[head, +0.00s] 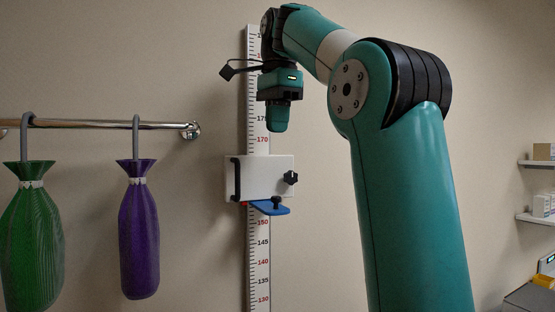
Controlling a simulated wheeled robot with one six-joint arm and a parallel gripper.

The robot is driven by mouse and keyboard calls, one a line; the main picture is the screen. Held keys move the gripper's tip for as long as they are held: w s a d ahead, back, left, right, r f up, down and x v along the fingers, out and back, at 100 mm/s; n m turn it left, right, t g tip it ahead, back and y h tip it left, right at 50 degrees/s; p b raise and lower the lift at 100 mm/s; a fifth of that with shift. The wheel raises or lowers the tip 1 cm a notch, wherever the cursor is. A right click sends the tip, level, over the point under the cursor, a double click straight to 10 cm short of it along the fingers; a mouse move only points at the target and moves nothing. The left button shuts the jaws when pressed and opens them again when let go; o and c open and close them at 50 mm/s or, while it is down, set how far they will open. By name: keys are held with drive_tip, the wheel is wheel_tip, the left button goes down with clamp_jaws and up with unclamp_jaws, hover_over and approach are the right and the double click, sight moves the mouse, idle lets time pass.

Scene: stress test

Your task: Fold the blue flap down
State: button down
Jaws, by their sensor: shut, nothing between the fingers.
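The blue flap (272,209) sticks out to the right at the lower edge of a white sliding block (264,178). It looks roughly level, with a small dark knob on top. The block sits on a vertical measuring scale (259,262) fixed to the wall, and has a black handle at its left and a black star knob (291,178) at its right. My gripper (278,128) is above the block, pointing down, with its fingers shut and nothing between them. It is apart from the block and the flap, and it hides part of the scale.
A metal rail (100,124) on the wall at left carries a green bag (32,235) and a purple bag (139,240). Shelves (538,218) with small boxes are at the far right. The wall between the purple bag and the scale is clear.

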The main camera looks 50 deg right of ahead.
sight(277, 197)
drive_tip(key=shift+s+d+r+m, duration=0.15)
drive_tip(key=shift+r+m, duration=0.1)
drive_tip(key=shift+r, duration=0.1)
drive_tip(key=shift+s+d+r+m, duration=0.1)
drive_tip(key=shift+r+m, duration=0.15)
drive_tip(key=shift+r, duration=0.1)
drive_tip(key=f+b, duration=0.1)
drive_tip(key=f, duration=0.3)
drive_tip(key=f+b, duration=0.1)
drive_tip(key=f, duration=0.4)
drive_tip(key=w+f+b, duration=0.1)
drive_tip(key=f, duration=0.4)
drive_tip(key=shift+w+d, duration=0.1)
drive_tip(key=shift+d, duration=0.05)
